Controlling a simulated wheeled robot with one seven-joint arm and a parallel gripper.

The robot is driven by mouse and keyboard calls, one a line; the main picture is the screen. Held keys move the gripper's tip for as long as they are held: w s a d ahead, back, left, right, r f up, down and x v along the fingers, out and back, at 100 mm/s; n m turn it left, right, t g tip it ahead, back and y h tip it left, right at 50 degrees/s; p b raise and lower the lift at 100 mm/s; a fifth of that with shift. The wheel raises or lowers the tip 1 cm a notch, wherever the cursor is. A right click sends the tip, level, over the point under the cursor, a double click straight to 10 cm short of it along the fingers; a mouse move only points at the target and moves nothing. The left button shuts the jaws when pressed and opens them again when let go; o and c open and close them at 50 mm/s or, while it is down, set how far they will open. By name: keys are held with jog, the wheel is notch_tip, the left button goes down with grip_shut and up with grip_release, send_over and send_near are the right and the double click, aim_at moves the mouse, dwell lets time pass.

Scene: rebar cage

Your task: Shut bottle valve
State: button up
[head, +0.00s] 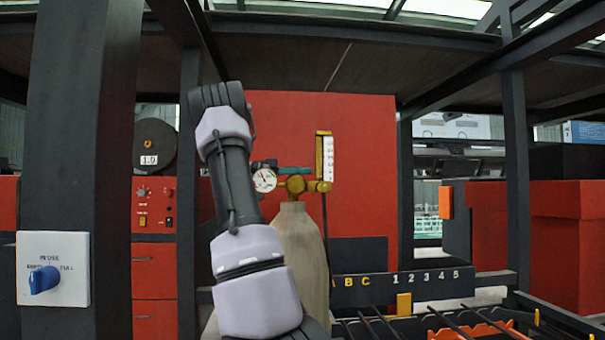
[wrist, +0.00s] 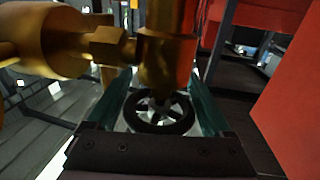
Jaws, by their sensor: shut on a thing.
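The tan gas bottle (head: 300,240) stands upright behind my arm in the head view, its lower left hidden by the arm. A brass valve body (head: 297,187) sits on its top. In the wrist view the black spoked handwheel (wrist: 160,112) lies below the brass stem (wrist: 168,60), between my two teal fingers. My gripper (wrist: 163,98) is shut on the handwheel, one finger on each side. In the head view a teal finger of my gripper (head: 295,170) shows just above the valve body; the handwheel cannot be made out there.
A round gauge (head: 264,180) is left of the valve and a brass flow meter (head: 325,160) is right of it. A red panel (head: 365,150) stands behind. A blue knob (head: 43,279) is on the left post. Dark bars (head: 400,325) lie at lower right.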

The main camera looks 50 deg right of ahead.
jog(key=m+g+y, duration=0.2)
jog(key=y, duration=0.1)
jog(key=a+m+g+y, duration=0.1)
jog(key=m+y, duration=0.2)
jog(key=y, duration=0.1)
jog(key=shift+s+a+m+g, duration=0.2)
jog(key=shift+m+g, duration=0.1)
jog(key=shift+g, duration=0.1)
jog(key=shift+s+a+m+g+y, duration=0.2)
jog(key=shift+m+y, duration=0.75)
jog(key=shift+y, duration=0.7)
jog(key=shift+w+a+m+g+y, duration=0.1)
jog(key=shift+a+m+y, duration=0.15)
jog(key=shift+m+y, duration=1.05)
jog(key=shift+a+f+y, duration=0.1)
jog(key=shift+y, duration=0.75)
jog(key=o, duration=1.1)
jog(key=shift+s, duration=0.1)
jog(key=shift+o, duration=0.2)
